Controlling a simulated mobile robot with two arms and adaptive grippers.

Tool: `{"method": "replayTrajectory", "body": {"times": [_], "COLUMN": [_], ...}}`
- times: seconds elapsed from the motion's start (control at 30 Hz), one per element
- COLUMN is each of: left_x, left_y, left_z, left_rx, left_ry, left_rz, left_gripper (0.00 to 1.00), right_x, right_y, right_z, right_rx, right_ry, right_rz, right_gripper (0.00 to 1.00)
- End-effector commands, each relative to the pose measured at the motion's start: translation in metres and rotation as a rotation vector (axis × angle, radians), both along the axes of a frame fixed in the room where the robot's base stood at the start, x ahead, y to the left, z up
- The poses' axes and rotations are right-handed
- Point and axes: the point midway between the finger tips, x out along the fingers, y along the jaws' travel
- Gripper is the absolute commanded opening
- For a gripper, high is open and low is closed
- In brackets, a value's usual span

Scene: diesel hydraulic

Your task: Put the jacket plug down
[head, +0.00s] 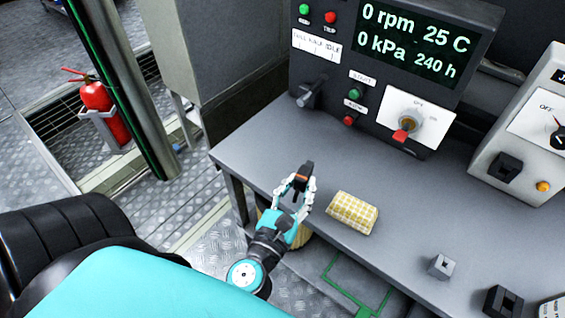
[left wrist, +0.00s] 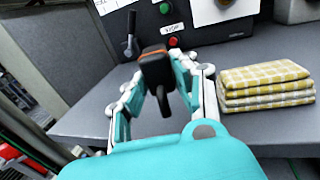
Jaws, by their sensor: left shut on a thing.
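The jacket plug (head: 305,170) is a dark, stubby piece with an orange band. My left gripper (head: 299,184) is shut on it over the front left part of the grey bench (head: 260,152). The left wrist view shows the plug (left wrist: 157,68) upright between the two fingers, its narrow dark end pointing down. The left gripper (left wrist: 166,72) hides part of its sides. I cannot tell exactly how far the plug is above the bench top. My right gripper is not in view.
A folded yellow checked cloth (head: 352,212) lies just right of my left gripper. A control panel (head: 340,75) with knobs and a red-handled switch (head: 402,134) stands behind. A small grey block (head: 440,265) and a black block (head: 503,301) sit front right. Bench between is clear.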

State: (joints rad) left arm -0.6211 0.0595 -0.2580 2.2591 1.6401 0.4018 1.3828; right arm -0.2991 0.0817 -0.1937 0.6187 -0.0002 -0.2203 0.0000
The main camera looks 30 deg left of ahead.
Motion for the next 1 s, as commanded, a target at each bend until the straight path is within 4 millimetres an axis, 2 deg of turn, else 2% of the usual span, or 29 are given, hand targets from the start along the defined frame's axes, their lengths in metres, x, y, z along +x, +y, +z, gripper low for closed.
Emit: {"method": "replayTrajectory", "body": {"times": [0.03, 0.2, 0.4, 0.57, 0.83, 1.0], "left_x": [0.009, 0.035, 0.053, 0.056, 0.056, 0.056], "left_y": [0.012, 0.049, 0.076, 0.081, 0.080, 0.080], "left_z": [0.004, -0.003, -0.008, -0.013, -0.046, -0.045], "left_rx": [0.005, 0.005, 0.001, -0.001, -0.001, -0.001], "left_ry": [-0.002, -0.002, -0.001, -0.001, 0.000, 0.000], "left_rz": [-0.001, -0.001, -0.002, -0.001, -0.002, -0.001], "left_gripper": [0.00, 0.00, 0.00, 0.00, 0.00, 0.00], "right_x": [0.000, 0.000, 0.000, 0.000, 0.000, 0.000], "right_y": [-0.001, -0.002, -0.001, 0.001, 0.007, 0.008], "right_z": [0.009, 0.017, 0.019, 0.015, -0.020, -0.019], "right_rx": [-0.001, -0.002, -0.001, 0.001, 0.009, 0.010], "right_ry": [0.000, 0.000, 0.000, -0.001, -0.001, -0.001], "right_rz": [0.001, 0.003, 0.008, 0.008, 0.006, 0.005], "right_gripper": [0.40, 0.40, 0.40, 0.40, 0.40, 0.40]}}
